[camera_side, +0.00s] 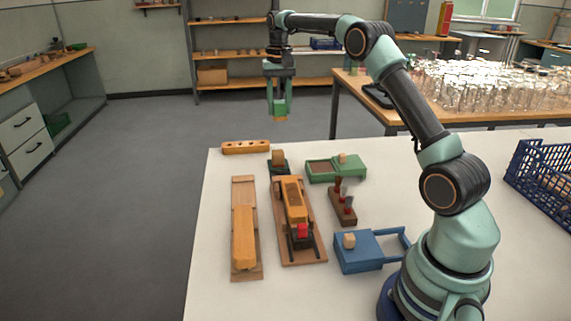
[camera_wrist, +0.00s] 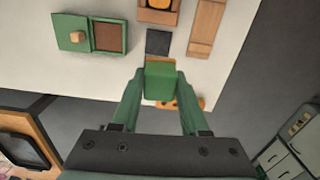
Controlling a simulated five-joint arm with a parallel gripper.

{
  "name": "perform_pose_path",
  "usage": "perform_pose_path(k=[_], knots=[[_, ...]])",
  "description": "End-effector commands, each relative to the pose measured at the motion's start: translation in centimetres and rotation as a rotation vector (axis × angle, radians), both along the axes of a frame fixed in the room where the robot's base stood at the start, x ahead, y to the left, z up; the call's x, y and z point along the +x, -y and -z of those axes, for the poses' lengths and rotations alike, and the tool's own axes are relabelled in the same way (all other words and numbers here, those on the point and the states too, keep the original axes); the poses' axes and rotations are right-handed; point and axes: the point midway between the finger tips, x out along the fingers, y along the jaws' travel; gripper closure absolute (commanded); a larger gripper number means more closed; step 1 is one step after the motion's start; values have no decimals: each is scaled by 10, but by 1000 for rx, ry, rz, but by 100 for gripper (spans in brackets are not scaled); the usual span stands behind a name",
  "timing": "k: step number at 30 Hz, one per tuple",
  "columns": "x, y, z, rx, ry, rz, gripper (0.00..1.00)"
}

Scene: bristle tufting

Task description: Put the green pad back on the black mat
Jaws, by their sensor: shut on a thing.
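My gripper (camera_side: 279,108) is shut on the green pad (camera_wrist: 160,82) and holds it high above the far end of the white table.
Near the mat are a green box (camera_side: 320,177), an orange strip with holes (camera_side: 245,147), a wooden plane-like tool on a board (camera_side: 293,205) and a long wooden board (camera_side: 246,188). A small rack (camera_side: 342,204) and a blue box (camera_side: 366,255) are nearer. The table's left strip is clear.

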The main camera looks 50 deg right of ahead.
Motion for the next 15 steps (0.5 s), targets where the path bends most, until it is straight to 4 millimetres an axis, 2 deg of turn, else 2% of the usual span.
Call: perform_pose_path(k=[5,8,15], knots=[[3,8,1,0,0,42,100],[3,9,11,1,-3,49,100],[3,9,67,1,-4,47,100]])
